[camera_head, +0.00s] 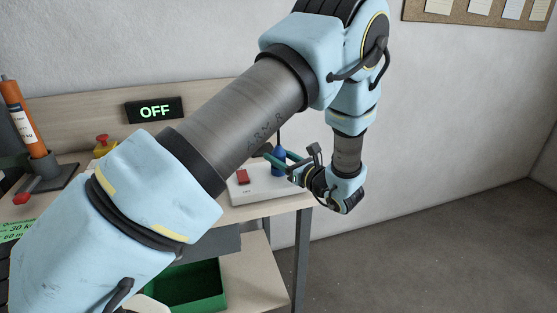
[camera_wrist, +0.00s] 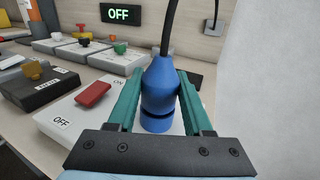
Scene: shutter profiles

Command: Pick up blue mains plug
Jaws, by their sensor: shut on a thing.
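The blue mains plug (camera_wrist: 160,82) stands upright with its black cable rising from the top. It is between the two green fingers of my gripper (camera_wrist: 160,95), which are shut on its sides. In the head view the plug (camera_head: 278,157) shows small above the white switch box, with my gripper (camera_head: 277,162) reaching it from the right. A blue round part with a dark gap shows under the plug in the wrist view. Whether the plug is seated in it or lifted clear, I cannot tell.
The white box with a red rocker switch (camera_wrist: 93,94) is marked ON and OFF. A dark box with a yellow knob (camera_wrist: 32,69) stands left of it. A display reading OFF (camera_head: 155,110) is behind. A green bin (camera_head: 190,285) sits below. A wall is at right.

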